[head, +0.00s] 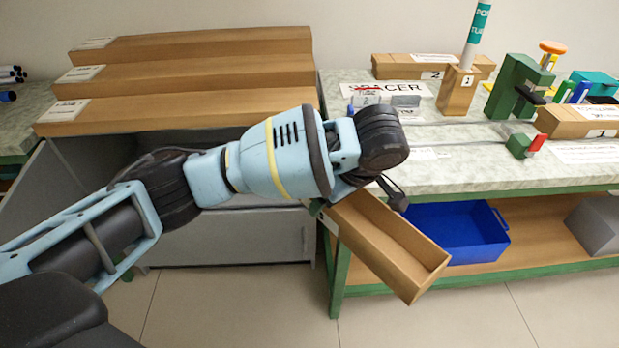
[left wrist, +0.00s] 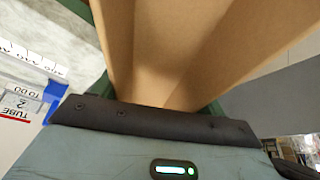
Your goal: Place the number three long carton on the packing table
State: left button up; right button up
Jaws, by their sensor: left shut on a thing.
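A long, open brown carton (head: 395,245) hangs tilted in front of the packing table (head: 450,175), its near end pointing down and right. My left gripper (head: 352,200) is shut on its far end, and my wrist partly hides the grip. The carton's inside (left wrist: 180,50) fills the middle of the left wrist view and looks empty, with green finger parts on both sides. No number shows on this carton. Another carton, labelled 2 (head: 425,66), lies at the back of the table, and one labelled 1 (head: 580,121) lies at the right. My right gripper is not in view.
A blue bin (head: 460,235) and a grey object (head: 598,225) sit on the lower shelf. A tube stands in a block (head: 458,92) marked 1; a green fixture (head: 518,85) is beside it. Stepped long brown boxes (head: 190,75) stand left. The table's front strip is clear.

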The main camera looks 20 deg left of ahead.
pick_arm(q)
jog(key=d+r+m, duration=0.1)
jog(key=s+d+r+m, duration=0.1)
jog(key=s+d+r+t, duration=0.1)
jog(key=r, duration=0.1)
jog(key=shift+d+m+h, duration=0.3)
jog(key=shift+d+m, duration=0.1)
jog(key=s+d+r+m+h, duration=0.1)
jog(key=s+d+r+m, duration=0.1)
jog(key=s+m, duration=0.3)
jog(key=s+d+r+m+t+h, duration=0.1)
jog(key=s+m, duration=0.3)
jog(key=s, duration=0.7)
jog(key=shift+d+r+m+h, duration=0.4)
jog(key=shift+d+r+h, duration=0.2)
jog(key=shift+r+h, duration=0.15)
jog(key=shift+d, duration=0.15)
